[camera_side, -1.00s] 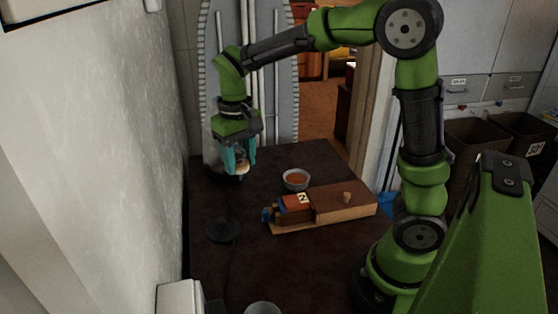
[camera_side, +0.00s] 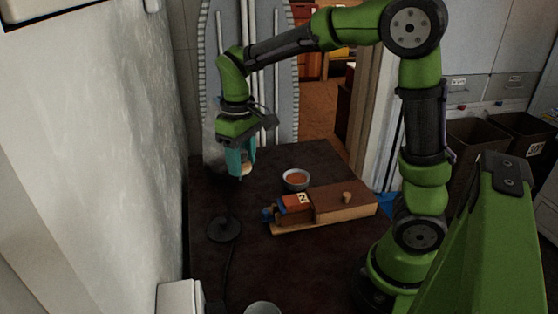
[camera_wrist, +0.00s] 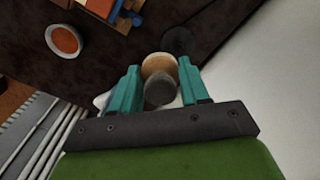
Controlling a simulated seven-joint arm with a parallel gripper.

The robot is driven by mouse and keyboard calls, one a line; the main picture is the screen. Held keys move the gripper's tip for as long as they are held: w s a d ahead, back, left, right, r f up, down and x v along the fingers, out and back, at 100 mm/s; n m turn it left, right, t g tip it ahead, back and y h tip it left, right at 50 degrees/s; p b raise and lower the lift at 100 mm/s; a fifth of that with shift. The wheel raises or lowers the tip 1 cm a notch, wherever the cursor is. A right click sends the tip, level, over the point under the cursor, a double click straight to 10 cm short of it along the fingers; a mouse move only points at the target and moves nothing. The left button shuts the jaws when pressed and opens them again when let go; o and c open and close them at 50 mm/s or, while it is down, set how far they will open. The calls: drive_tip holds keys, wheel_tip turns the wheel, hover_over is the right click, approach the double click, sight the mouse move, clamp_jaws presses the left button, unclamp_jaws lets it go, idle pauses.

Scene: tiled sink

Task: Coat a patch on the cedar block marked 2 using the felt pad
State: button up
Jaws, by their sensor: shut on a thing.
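My gripper (camera_side: 240,163) has teal fingers and is shut on the felt pad (camera_wrist: 160,90), a tan round body with a dark grey round face. In the side view the pad is small between the fingers, held above the table's far left part. The cedar block marked 2 (camera_side: 297,202) sits in a wooden holder at the table's middle, to the right of and nearer than my gripper. A bowl of orange-brown liquid (camera_side: 296,180) stands just behind the block; it also shows at the upper left of the wrist view (camera_wrist: 66,40).
A larger brown wooden piece with a small knob (camera_side: 345,200) adjoins the block on the right. A blue clamp part (camera_side: 267,214) is at its left end. A dark round stand base (camera_side: 223,229) with a cable lies at left. A wall bounds the left side.

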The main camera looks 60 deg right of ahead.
sight(297, 179)
drive_tip(key=shift+d, duration=0.1)
drive_tip(key=d+f+m, duration=0.3)
drive_tip(key=d, duration=0.4)
drive_tip(key=s+d+f+m, duration=0.1)
drive_tip(key=d+f+m, duration=0.2)
drive_tip(key=d, duration=0.5)
drive_tip(key=s+d+f+m, duration=0.1)
drive_tip(key=d+f+m, duration=0.2)
drive_tip(key=d, duration=0.4)
drive_tip(key=shift+s+d+f, duration=0.15)
drive_tip(key=shift+d+f, duration=0.05)
drive_tip(key=shift+f, duration=2.9)
drive_tip(key=shift+f, duration=0.65)
drive_tip(key=shift+r, duration=3.6)
